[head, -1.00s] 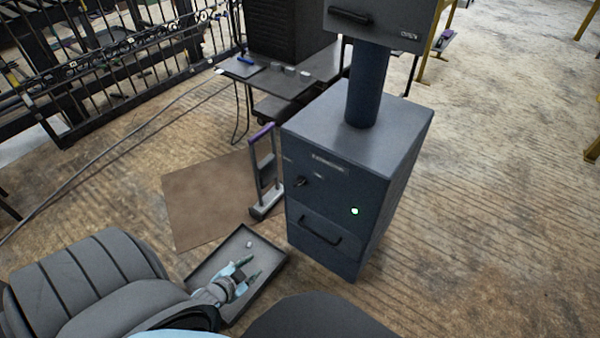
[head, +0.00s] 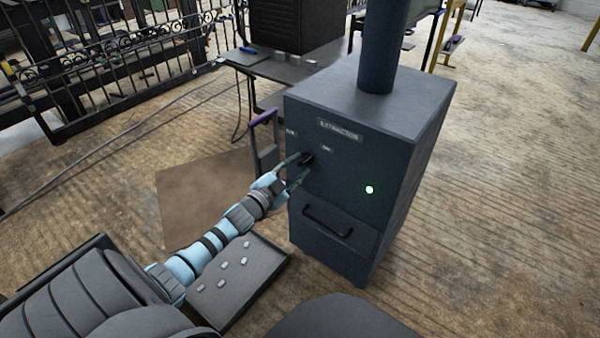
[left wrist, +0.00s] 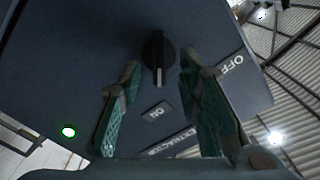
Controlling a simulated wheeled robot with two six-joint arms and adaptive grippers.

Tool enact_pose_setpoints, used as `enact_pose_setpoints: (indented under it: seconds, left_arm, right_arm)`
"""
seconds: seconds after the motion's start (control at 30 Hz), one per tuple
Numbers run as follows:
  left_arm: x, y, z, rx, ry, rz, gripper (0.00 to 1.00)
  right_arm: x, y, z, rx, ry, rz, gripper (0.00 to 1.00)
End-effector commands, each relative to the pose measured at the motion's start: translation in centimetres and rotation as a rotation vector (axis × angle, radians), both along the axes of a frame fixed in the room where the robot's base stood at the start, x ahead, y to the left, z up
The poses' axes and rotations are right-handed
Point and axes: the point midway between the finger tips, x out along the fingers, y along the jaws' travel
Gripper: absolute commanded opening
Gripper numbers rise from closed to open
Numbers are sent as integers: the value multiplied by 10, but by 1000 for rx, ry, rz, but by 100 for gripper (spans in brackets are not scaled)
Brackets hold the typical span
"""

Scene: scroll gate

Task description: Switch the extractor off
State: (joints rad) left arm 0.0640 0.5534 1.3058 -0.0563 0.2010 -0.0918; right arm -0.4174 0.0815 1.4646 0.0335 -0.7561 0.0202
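The extractor (head: 335,165) is a dark blue-grey cabinet with a thick duct on top. Its black rotary knob (head: 307,158) sits on the front face between an OFF label and an ON label (head: 327,149). In the left wrist view, the white mark on the knob (left wrist: 158,58) points toward the ON label (left wrist: 158,111), away from the OFF label (left wrist: 231,65). A green light (head: 369,189) is lit on the front. My left gripper (head: 301,165) is open, its fingers on either side of the knob with gaps visible in the wrist view. My right gripper is out of view.
A drawer handle (head: 327,221) juts out below the knob. A shallow dark tray (head: 262,277) with several small pieces lies on the floor under my left arm. A purple-handled upright tool (head: 264,118) stands left of the cabinet by a brown mat (head: 195,190).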

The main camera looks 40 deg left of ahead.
Motion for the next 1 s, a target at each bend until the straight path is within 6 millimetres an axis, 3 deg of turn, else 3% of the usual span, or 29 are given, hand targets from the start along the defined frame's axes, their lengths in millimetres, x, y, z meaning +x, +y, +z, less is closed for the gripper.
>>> enact_pose_setpoints:
  seconds: [0.2,0.43,0.67,1.0]
  left_arm:
    - [16,0,2,-1,1,-2,31]
    - [17,0,1,-2,3,-2,31]
    - [17,0,1,-1,3,-2,0]
    - [17,0,2,-19,3,-1,0]
  right_arm:
    - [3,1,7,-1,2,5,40]
    - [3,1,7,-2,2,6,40]
    - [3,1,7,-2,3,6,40]
    - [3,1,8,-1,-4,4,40]
